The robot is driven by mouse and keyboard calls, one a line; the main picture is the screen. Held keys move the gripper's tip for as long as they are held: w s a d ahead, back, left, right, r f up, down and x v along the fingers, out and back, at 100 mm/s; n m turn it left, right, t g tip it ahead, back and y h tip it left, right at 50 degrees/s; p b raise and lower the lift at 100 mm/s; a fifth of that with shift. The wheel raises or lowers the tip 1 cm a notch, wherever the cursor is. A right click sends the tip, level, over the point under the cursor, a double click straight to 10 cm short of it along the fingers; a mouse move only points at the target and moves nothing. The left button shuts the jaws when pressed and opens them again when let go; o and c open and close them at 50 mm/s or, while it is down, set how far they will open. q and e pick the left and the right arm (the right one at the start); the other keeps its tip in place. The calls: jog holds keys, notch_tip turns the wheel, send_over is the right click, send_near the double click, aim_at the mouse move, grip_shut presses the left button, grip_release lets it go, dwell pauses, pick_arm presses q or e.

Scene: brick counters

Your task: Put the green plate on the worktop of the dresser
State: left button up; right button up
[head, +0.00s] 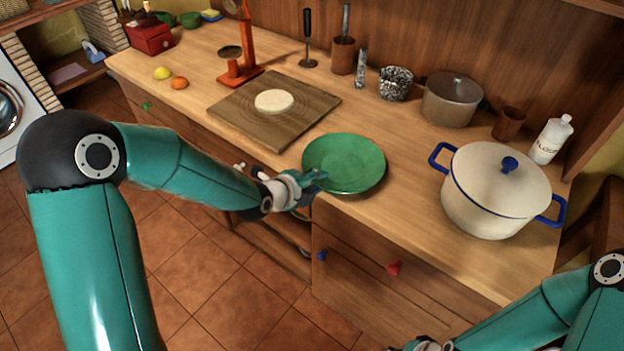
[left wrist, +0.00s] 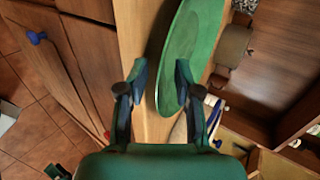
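The green plate (head: 343,163) is over the front part of the dresser's wooden worktop (head: 415,205), right of the cutting board. It looks flat and seems to rest on the wood. My left gripper (head: 312,182) is at the plate's left front rim. In the left wrist view the gripper (left wrist: 160,82) has its fingers apart. The rim of the plate (left wrist: 185,45) lies between them, with a gap to the left finger; the right finger overlaps the plate. My right gripper (head: 415,346) is only partly seen at the bottom edge, its fingers unclear.
A cutting board (head: 240,115) with a pale round piece (head: 274,102) lies left of the plate. A white pot (head: 490,195) with blue handles stands right. A metal pot (head: 450,100) and cups stand along the back. The worktop between plate and white pot is clear.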

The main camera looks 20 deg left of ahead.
pick_arm(q)
jog(key=shift+r, duration=0.1)
jog(key=b+v, duration=0.1)
jog(key=v, duration=1.1)
jog(key=s+d+f+n+g, duration=0.2)
jog(key=s+f+n+g, duration=0.1)
jog(key=f+n, duration=0.55)
jog(key=s+d+f+n+g, duration=0.25)
jog(key=f+n, duration=0.25)
jog(key=f, duration=0.6)
jog(key=s+d+f+n+g, duration=0.2)
jog(key=s+f+n+g, duration=0.2)
jog(key=s+f+n, duration=0.6)
notch_tip(320, 180, down, 2)
jog(key=shift+s+f+n, duration=0.15)
jog(key=shift+s+n, duration=0.2)
jog(key=shift+s, duration=0.45)
jog(key=shift+d+g, duration=0.1)
jog(key=shift+g, duration=0.15)
